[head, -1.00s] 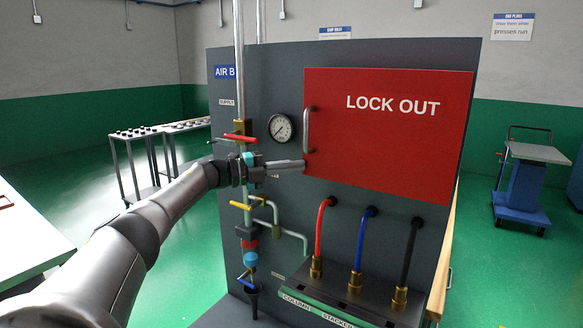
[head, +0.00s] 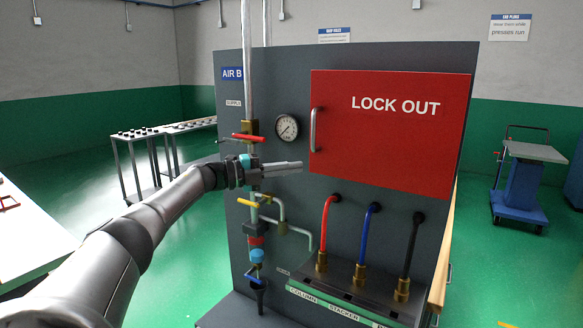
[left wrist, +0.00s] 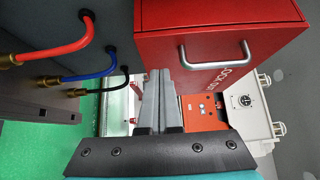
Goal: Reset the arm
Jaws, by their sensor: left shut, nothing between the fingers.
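My left gripper (head: 300,167) is shut and empty. It hangs in front of the dark panel (head: 270,95), below and left of the red LOCK OUT door (head: 390,125). Its fingertips look apart from the metal door handle (head: 314,130). In the left wrist view the closed fingers (left wrist: 160,92) point up the picture, with the handle (left wrist: 215,57) to their upper right and clear of them. The door looks closed in the head view. My right gripper is not in view.
A gauge (head: 286,128), red valve lever (head: 249,138) and yellow lever (head: 248,203) sit on the panel near my left gripper. Red (head: 326,225), blue (head: 364,235) and black hoses (head: 411,250) hang below the door. A blue cart (head: 520,190) stands right; open green floor lies around.

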